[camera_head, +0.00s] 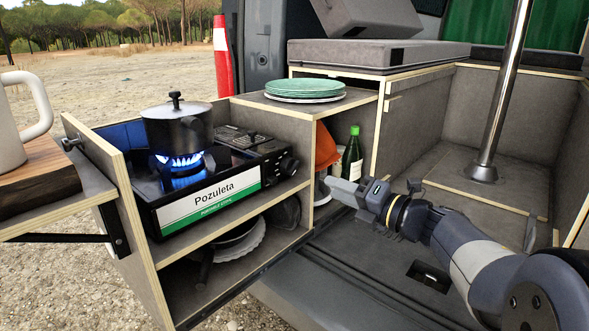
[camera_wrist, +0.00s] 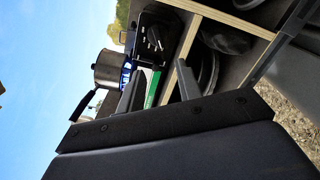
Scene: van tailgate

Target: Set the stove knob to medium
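The black stove knob (camera_head: 289,165) is on the right end of the front of the portable gas stove (camera_head: 205,215). In the wrist view the knob (camera_wrist: 154,40) shows with pale marks around it; I cannot tell its exact setting. Blue flames (camera_head: 180,162) burn under a dark lidded pot (camera_head: 178,127). My gripper (camera_head: 330,184) is right of the knob and nearer the camera, clear of it. In the wrist view the two fingers of my gripper (camera_wrist: 158,90) stand apart with nothing between them.
Green and white plates (camera_head: 291,88) are stacked on the counter right of the stove. A green bottle (camera_head: 352,155) and an orange cloth (camera_head: 325,147) stand below them. A pan (camera_head: 230,237) is on the lower shelf. A metal pole (camera_head: 500,95) rises at the right.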

